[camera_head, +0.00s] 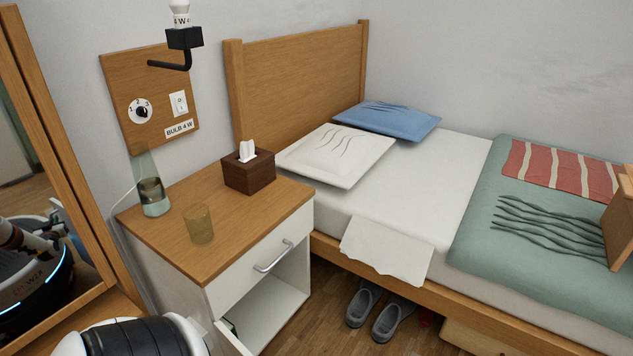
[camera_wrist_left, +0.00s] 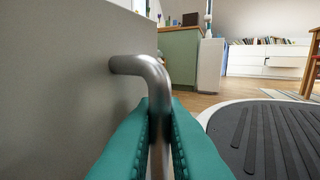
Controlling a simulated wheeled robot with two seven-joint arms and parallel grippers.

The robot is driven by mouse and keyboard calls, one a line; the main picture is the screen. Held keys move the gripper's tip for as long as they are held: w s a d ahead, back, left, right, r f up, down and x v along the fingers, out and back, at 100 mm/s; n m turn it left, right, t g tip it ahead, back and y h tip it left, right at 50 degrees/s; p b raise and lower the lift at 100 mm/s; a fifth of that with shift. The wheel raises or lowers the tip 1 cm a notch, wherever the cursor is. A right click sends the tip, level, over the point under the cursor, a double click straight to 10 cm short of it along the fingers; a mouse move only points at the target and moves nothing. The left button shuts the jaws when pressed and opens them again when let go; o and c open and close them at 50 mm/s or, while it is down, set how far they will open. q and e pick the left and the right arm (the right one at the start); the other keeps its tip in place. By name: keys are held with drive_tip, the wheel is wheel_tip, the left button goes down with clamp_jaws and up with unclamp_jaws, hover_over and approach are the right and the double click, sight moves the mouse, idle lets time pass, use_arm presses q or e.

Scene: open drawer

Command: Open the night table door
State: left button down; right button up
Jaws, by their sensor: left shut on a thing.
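The night table (camera_head: 170,270) stands beside the bed, with a wooden top, a white drawer (camera_head: 262,268) and an open-fronted lower compartment (camera_head: 268,310). The drawer is closed. The night table door (camera_head: 232,343) stands swung out from the compartment, seen almost edge-on at the bottom of the head view. In the left wrist view the door is a grey panel (camera_wrist_left: 65,75) with a bent metal handle (camera_wrist_left: 156,72). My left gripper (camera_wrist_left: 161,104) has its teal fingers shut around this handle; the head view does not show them. My right gripper is in neither view.
A tissue box (camera_head: 248,174), a carafe (camera_head: 153,197) and a glass (camera_head: 198,224) stand on the night table. The bed (camera_head: 390,200) is at the right, with grey shoes (camera_head: 389,317) on the floor by it. A mirror (camera_head: 45,240) stands left.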

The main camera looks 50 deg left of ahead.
use_arm(q)
drive_tip(key=c, duration=1.8)
unclamp_jaws()
drive_tip(key=shift+c, duration=0.2)
